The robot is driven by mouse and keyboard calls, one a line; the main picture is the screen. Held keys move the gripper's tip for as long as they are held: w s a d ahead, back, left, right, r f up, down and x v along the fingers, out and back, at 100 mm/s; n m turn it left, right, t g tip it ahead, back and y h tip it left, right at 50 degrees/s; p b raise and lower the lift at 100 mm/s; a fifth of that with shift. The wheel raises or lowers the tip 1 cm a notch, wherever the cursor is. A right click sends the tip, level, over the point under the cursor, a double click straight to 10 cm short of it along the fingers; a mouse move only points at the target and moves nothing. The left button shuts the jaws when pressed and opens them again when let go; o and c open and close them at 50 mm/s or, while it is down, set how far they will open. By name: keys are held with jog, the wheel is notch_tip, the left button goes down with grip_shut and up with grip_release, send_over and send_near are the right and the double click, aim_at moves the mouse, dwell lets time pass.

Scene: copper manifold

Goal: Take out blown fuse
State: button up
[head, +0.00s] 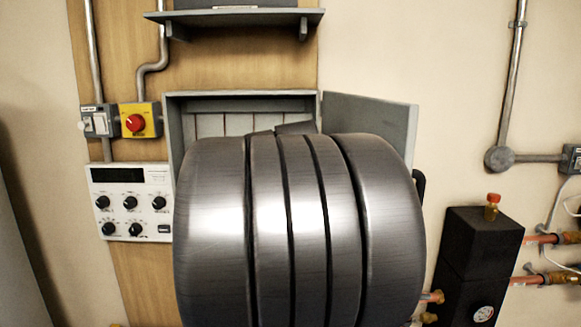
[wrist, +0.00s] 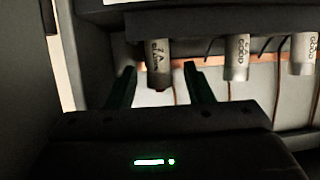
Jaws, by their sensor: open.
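The blown fuse (wrist: 158,60), a grey-white cylinder with dark lettering and a darkened lower end, hangs from a dark holder at the top of the wrist view. My gripper (wrist: 159,76) is open, its two dark green fingers on either side of the fuse's lower part with gaps visible. I cannot tell the depth between fingers and fuse. Two other fuses, marked GOOD, hang to the right: one in the middle (wrist: 236,58), one near the edge (wrist: 302,54). In the head view my arm hides the fuses and most of the open grey fuse box (head: 240,101).
The box door (head: 370,120) stands open to the right. A grey shelf (head: 235,17) is above. A black block with a gauge (head: 478,260) stands at lower right.

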grip_shut()
jog(key=shift+r, duration=0.2)
